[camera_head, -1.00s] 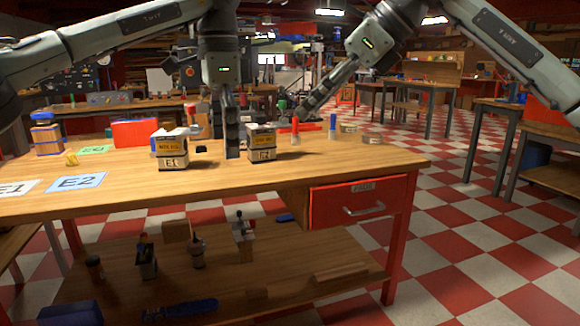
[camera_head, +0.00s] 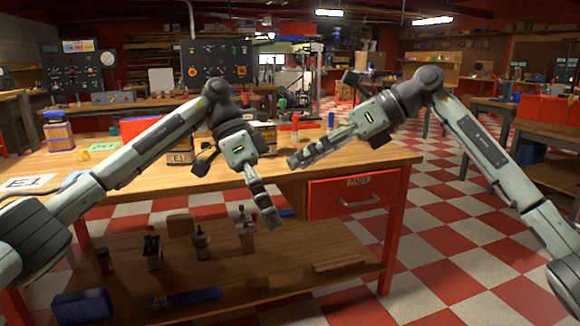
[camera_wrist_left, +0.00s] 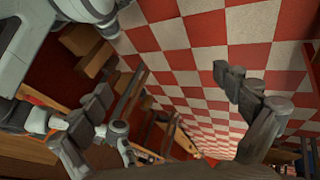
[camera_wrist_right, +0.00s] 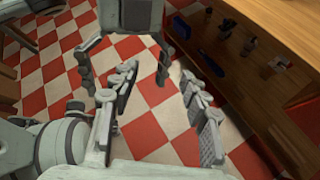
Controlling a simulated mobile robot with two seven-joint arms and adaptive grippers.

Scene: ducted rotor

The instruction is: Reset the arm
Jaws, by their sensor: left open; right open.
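My left gripper (camera_head: 268,208) hangs in front of the bench's front edge in the head view, pointing down and empty. In the left wrist view its open fingers (camera_wrist_left: 245,105) have the checkered floor behind them. My right gripper (camera_head: 297,160) points left over the bench's right part, apart from the left one and empty. In the right wrist view its fingers (camera_wrist_right: 160,105) are spread, with my left arm and gripper beyond them. The E1 box (camera_head: 180,157) and a second box (camera_head: 264,138) stand on the bench, both partly hidden behind my left arm.
The wooden bench (camera_head: 385,157) has a red drawer (camera_head: 357,197) at right and a lower shelf (camera_head: 330,262) holding several small items. A blue-lidded jar (camera_head: 57,131) and the E1 card (camera_head: 32,182) are at left. Open checkered floor lies right of the bench.

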